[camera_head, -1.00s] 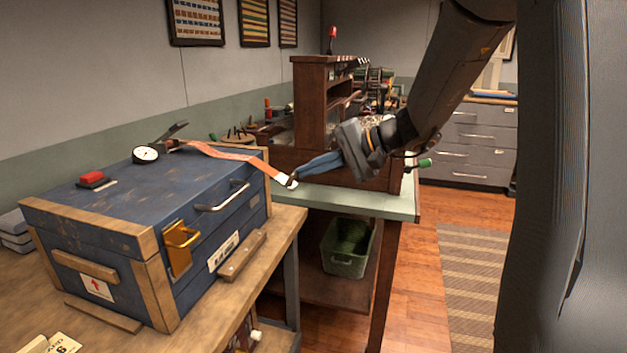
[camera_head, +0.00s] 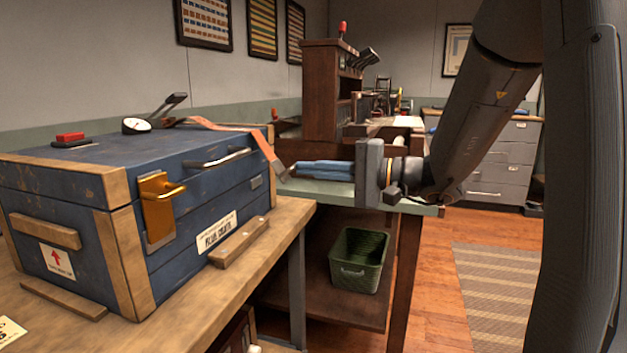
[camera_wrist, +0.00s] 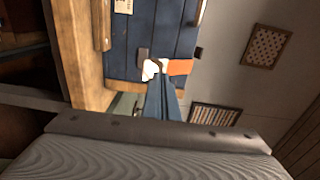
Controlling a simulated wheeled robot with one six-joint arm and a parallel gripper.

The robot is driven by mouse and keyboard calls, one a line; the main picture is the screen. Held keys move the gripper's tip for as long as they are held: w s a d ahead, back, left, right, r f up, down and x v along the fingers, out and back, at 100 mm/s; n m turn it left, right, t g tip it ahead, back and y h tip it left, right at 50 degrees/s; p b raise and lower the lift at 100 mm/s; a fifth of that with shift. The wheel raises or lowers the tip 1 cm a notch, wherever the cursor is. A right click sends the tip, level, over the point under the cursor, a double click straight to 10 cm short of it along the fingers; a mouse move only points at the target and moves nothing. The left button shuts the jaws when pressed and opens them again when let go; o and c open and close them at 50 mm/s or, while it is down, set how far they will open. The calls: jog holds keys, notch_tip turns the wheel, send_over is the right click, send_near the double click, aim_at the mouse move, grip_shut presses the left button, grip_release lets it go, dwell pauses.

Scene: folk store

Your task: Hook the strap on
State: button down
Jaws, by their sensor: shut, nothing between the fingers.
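The orange strap (camera_head: 235,129) runs over the lid of the blue crate (camera_head: 85,180) from a ratchet with a round dial (camera_head: 137,125) and bends down past the crate's right end. Its pale end fitting (camera_head: 281,173) hangs there. A small grey plate (camera_head: 256,182) is on the crate's front near that end. My gripper (camera_head: 300,168) points left with its blue fingers shut, tips beside the fitting. In the wrist view, the fingertips (camera_wrist: 157,85) are against or just behind the pale fitting (camera_wrist: 150,69), near a dark bracket (camera_wrist: 143,56). Whether the fitting is engaged is unclear.
The crate stands on a wooden bench (camera_head: 285,222). A green-topped table (camera_head: 325,191) lies under my gripper, with a green bin (camera_head: 359,262) on its lower shelf. An orange latch (camera_head: 160,207) and a handle (camera_head: 217,159) jut from the crate's front.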

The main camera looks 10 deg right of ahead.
aim_at(287, 178)
jog(key=f+b, duration=0.1)
jog(key=w+a+f+t+y+b, duration=0.1)
jog(key=b, duration=0.1)
jog(key=a+f+y+b, duration=0.1)
jog(key=b, duration=0.1)
jog(key=shift+w+f, duration=0.15)
jog(key=shift+f, duration=0.1)
jog(key=a+f+b, duration=0.1)
jog(key=w+a+f+b, duration=0.1)
jog(key=b, duration=0.1)
jog(key=shift+w+a+f+b, duration=0.3)
jog(key=shift+w+a+b, duration=0.15)
jog(key=shift+a+b, duration=0.2)
jog(key=shift+a, duration=0.1)
jog(key=shift+f, duration=0.1)
jog(key=shift+s+f, duration=0.1)
jog(key=shift+f, duration=0.15)
jog(key=s+d+f, duration=0.6)
jog(key=d, duration=0.4)
jog(key=shift+f+t, duration=0.3)
jog(key=shift+f, duration=0.1)
jog(key=shift+s+d, duration=0.1)
